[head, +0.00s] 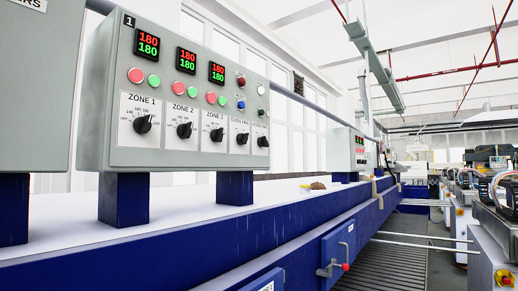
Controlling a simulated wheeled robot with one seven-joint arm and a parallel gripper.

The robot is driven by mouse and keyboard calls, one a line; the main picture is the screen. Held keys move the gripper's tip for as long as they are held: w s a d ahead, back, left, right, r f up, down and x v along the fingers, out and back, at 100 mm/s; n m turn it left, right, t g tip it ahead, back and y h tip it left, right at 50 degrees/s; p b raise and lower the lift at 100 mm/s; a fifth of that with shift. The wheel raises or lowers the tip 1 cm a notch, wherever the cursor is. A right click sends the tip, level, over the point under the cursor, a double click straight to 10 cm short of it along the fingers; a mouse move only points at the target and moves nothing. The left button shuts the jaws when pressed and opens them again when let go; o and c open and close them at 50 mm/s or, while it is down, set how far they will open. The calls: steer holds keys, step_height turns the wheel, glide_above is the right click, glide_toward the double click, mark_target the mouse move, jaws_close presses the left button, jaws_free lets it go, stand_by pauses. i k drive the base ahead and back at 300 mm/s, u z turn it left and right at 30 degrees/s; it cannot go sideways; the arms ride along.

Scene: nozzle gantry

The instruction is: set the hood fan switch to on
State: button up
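A grey control panel (170,95) marked 1 stands on blue posts at the left. Black knobs run along its lower part: ZONE 1 (143,124), ZONE 2 (184,130), ZONE 3 (217,135), then a fourth knob (242,139) and a fifth knob (263,142) at the right end. The small labels over the last two are hard to read, so I cannot tell which switch is the hood fan's, or its setting. Above them are red and green buttons and lit displays reading 180. My gripper is not in view.
The panel stands over a long white-topped blue machine bed (215,240). Part of another grey box (35,80) cuts in at the left edge. A small brown and yellow item (315,186) lies on the bed. A dark ribbed walkway (385,268) runs along the right.

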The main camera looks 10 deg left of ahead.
mark_target(262, 141)
steer(key=i, duration=1.05)
